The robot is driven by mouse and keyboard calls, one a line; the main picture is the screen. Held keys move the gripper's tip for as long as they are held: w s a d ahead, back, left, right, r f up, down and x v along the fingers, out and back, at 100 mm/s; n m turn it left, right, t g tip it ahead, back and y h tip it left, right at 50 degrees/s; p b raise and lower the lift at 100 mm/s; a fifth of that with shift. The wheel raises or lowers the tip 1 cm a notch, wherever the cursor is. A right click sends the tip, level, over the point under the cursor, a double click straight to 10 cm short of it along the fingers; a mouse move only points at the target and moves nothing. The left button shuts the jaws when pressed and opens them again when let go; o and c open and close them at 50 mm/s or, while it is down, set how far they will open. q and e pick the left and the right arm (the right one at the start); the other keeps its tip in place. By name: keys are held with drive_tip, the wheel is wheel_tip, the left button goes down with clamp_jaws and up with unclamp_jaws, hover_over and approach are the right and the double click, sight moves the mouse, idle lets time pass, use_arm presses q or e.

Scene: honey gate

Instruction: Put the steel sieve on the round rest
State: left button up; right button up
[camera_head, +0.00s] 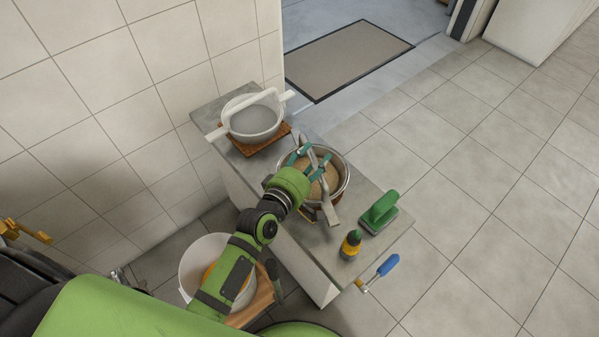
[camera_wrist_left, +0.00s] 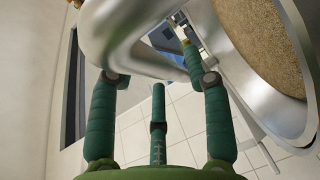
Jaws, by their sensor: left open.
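The steel sieve (camera_head: 341,166), a shiny round vessel with brown, grainy-looking material inside, stands on the grey counter. A long steel handle or bar (camera_head: 329,212) lies across it. My left gripper (camera_head: 312,161) is over the sieve, its green fingers open around or beside the bar. In the left wrist view, the shiny rim (camera_wrist_left: 225,70) fills the upper right, and the open fingers (camera_wrist_left: 150,65) are close to curved steel; contact cannot be told. An orange-brown edge (camera_head: 308,213) shows under the sieve. I cannot tell whether it is the round rest. My right gripper is not in view.
A white pot with bars (camera_head: 253,122) stands on a brown square mat (camera_head: 248,150) at the counter's far end. A white bucket (camera_head: 190,262) is below. Open tiled floor lies right.

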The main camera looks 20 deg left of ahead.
use_arm(q)
drive_tip(key=v, duration=1.1)
